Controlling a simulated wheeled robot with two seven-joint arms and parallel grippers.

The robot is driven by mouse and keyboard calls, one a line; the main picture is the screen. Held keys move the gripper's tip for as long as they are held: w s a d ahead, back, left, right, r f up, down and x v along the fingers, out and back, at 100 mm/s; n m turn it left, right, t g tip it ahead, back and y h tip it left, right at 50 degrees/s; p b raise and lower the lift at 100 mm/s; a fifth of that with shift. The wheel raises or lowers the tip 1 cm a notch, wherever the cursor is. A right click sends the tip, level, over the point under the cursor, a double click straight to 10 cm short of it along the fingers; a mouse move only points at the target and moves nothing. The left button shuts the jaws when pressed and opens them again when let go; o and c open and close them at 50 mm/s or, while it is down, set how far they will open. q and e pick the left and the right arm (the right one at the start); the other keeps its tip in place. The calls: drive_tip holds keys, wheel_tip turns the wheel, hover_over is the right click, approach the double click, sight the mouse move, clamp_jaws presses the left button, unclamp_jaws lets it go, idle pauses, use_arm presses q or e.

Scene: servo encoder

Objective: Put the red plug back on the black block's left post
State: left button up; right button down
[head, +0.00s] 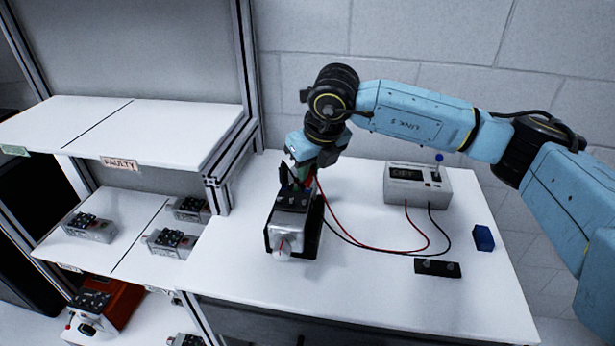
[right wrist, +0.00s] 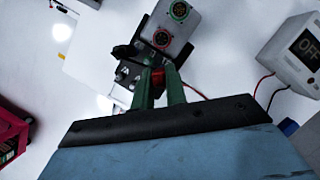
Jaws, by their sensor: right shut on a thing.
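My right gripper (head: 304,178) is over the back end of the servo motor (head: 288,238) on the table. In the right wrist view its green fingers (right wrist: 160,88) are shut on the red plug (right wrist: 157,78), which sits by the dark connector end of the motor unit. Whether the plug is seated there or just held clear, I cannot tell. In the head view the plug is mostly hidden by the gripper. The black block (head: 437,268) lies at the front right of the table with small posts on top, no plug visible on it. My left gripper is not in view.
A grey meter box (head: 418,185) reading "OFF" stands at the back right, with red and black leads running toward the motor. A blue block (head: 484,238) lies at the right edge. A shelf marked "FAULTY" (head: 119,164) stands left. The table's right middle is mostly clear.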

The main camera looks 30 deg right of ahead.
drive_tip(key=shift+r+p, duration=1)
drive_tip(key=shift+r, duration=1.15)
